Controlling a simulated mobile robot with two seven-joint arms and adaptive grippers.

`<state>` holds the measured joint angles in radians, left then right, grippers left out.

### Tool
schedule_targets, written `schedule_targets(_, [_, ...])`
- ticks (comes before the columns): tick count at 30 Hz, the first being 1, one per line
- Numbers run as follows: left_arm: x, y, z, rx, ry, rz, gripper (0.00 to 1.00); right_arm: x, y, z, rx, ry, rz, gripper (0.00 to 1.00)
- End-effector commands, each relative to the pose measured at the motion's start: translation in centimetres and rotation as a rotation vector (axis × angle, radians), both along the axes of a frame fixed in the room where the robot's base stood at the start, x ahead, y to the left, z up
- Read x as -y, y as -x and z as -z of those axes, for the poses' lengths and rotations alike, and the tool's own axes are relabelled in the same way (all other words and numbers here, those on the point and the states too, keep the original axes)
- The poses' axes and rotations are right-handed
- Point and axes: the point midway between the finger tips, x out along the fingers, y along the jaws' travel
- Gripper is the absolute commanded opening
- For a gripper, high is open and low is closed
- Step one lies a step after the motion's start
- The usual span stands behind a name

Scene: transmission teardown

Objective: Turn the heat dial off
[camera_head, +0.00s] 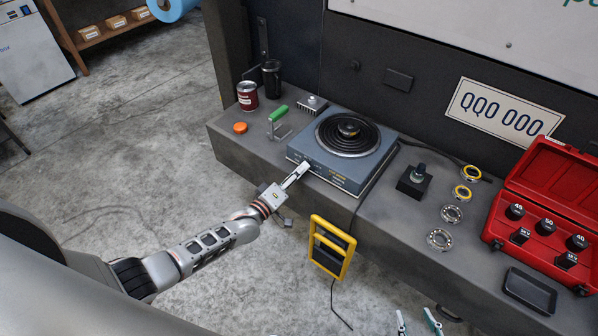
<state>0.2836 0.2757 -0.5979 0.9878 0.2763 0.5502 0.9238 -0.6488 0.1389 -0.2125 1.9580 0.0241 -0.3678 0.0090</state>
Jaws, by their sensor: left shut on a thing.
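The grey-blue hot plate (336,178) with a black coil burner (348,132) stands on the dark workbench. A small round dark metal part sits on the middle of the coil. My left gripper (303,168) reaches in from the left and is shut at the left part of the hot plate's front face. The heat dial is hidden behind its fingertips, so its setting cannot be read. My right gripper (417,319) shows only as two separate fingertips at the bottom edge, open and empty, well away from the hot plate.
A red can (247,96), black cup, orange cap and green-handled clamp (278,119) stand left of the hot plate. Bearings (440,240), a black block (413,182) and a red case (545,200) lie to the right.

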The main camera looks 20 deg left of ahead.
Motion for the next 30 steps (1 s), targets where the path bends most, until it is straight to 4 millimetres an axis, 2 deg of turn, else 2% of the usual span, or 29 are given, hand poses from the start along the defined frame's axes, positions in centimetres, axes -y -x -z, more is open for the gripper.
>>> schedule_targets(9, [0.0,0.0,0.0,-0.001,0.003,-0.001,0.01,0.0,-0.1,-0.1,0.002,-0.001,0.0,0.4])
schedule_targets(10, [0.0,0.0,0.0,-0.001,0.003,-0.001,0.25,0.0,-0.1,-0.2,0.003,0.0,0.0,0.4])
schedule_targets(12, [0.0,0.0,0.0,-0.001,0.003,-0.001,0.39,0.0,-0.1,-0.2,0.005,-0.001,0.0,0.4])
schedule_targets(22, [-0.2,0.4,0.1,-0.003,0.001,0.0,0.39,0.1,-0.1,-0.1,0.003,0.003,-0.002,0.4])
schedule_targets(30, [-1.3,3.5,0.3,-0.005,-0.001,0.0,0.39,0.0,-0.1,-0.2,0.003,0.001,-0.001,0.4])
